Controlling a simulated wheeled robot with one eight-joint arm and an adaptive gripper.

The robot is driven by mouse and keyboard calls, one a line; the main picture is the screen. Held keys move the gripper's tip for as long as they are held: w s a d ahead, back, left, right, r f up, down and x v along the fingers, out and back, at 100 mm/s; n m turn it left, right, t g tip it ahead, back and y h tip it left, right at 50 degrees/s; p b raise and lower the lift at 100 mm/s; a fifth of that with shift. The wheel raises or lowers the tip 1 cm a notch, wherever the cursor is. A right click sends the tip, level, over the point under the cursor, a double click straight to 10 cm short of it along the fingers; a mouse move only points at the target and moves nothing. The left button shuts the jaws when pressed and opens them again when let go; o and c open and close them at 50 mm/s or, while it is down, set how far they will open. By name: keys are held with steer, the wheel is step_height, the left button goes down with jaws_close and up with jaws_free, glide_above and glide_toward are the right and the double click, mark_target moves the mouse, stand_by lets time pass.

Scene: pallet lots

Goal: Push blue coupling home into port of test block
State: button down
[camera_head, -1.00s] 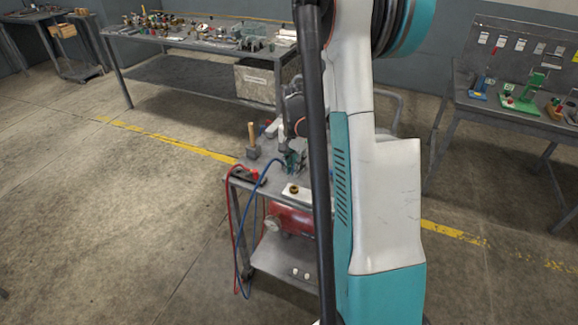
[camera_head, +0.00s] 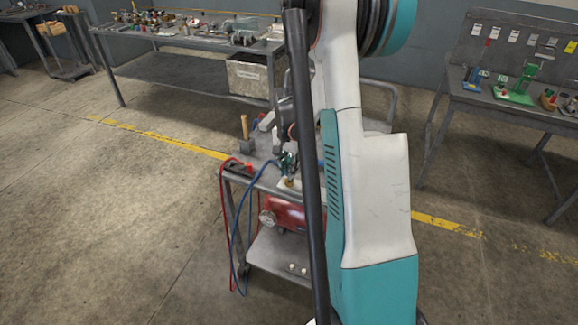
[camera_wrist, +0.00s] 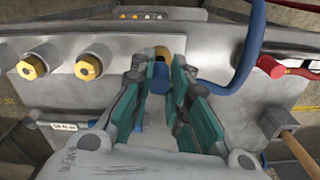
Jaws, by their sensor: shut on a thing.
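My gripper (camera_wrist: 159,88) has its teal fingers closed on the blue coupling (camera_wrist: 158,79), in the middle of the wrist view. A brass port (camera_wrist: 161,53) shows just beyond the coupling, in line with it. Whether the coupling touches the port or sits partly in it I cannot tell. The pale grey test block (camera_wrist: 120,62) carries the port and two more brass fittings to the left. In the head view my gripper (camera_head: 287,168) is low over the cart, close above the brass port (camera_head: 291,182); the coupling is not clear there.
A blue hose (camera_wrist: 250,45) loops right of the gripper. A red hose end (camera_wrist: 270,66) and a wooden-handled mallet (camera_head: 245,129) are also on the cart. A red tank (camera_head: 295,214) sits under the cart top. Benches with tools stand behind.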

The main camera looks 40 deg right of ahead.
steer(key=shift+f+b, duration=0.35)
steer(key=shift+f, duration=0.45)
steer(key=shift+f+b, duration=0.55)
steer(key=shift+b, duration=0.1)
stand_by(2.0)
steer(key=c, duration=1.5)
jaws_free()
steer(key=shift+o, duration=0.2)
steer(key=shift+r, duration=0.1)
step_height(320, 180, up, 12)
steer(key=shift+f, duration=0.1)
